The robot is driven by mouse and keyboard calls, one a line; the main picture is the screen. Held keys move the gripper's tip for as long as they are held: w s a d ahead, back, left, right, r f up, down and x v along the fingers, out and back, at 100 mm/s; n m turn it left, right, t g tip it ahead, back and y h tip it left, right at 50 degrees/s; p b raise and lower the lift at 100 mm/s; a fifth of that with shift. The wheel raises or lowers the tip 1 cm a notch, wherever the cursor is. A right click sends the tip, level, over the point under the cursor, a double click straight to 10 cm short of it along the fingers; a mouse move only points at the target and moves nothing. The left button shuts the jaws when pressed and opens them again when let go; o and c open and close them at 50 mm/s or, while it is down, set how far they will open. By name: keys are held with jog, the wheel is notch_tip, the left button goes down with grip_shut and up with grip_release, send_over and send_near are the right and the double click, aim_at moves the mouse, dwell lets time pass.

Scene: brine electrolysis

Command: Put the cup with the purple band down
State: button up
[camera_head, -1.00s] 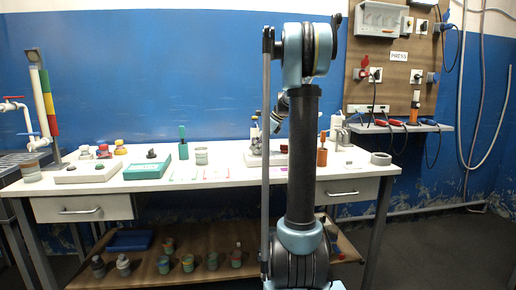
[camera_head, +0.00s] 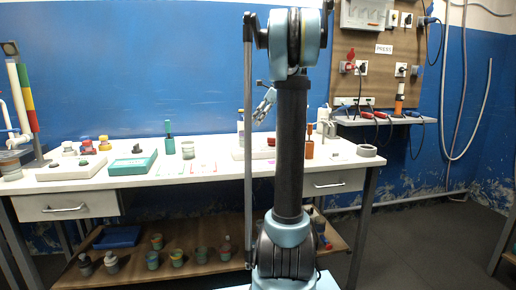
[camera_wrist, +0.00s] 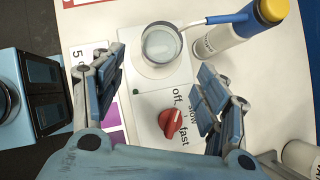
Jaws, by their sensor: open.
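My gripper (camera_wrist: 160,100) is open, its two blue-grey fingers spread apart with nothing between them but the view of the bench below. In the head view my gripper (camera_head: 264,104) shows partly, left of my dark arm. In the wrist view a clear round cup (camera_wrist: 161,46) stands on the round plate of a white stirrer (camera_wrist: 150,98). It is seen from above, beyond the fingertips, apart from them. No purple band can be made out on it from this angle.
The stirrer has a red knob (camera_wrist: 171,122). A yellow-capped bottle (camera_wrist: 222,40) stands to its right. A black-screened blue device (camera_wrist: 42,92) is at left. A purple patch (camera_wrist: 115,123) lies beside the stirrer. In the head view, several banded cups (camera_head: 176,257) stand on the lower shelf.

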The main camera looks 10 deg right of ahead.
jog(key=s+a+f+n+h, duration=0.15)
jog(key=s+f+n, duration=0.25)
jog(key=s, duration=0.4)
jog(key=s+a+f+n+h, duration=0.1)
jog(key=s+a+f+n, duration=0.25)
jog(key=s, duration=0.45)
jog(key=s+a+f+n+h, duration=0.1)
jog(key=s+a+f+n, duration=0.2)
jog(key=s, duration=0.5)
jog(key=s+d+f+n+h, duration=0.2)
jog(key=s+f+n, duration=1)
jog(key=s+f, duration=0.5)
jog(key=shift+s+f+h, duration=0.35)
jog(key=shift+s+f, duration=0.05)
jog(key=shift+f, duration=0.25)
jog(key=shift+d, duration=0.1)
jog(key=shift+w+f, duration=0.2)
jog(key=shift+w, duration=0.3)
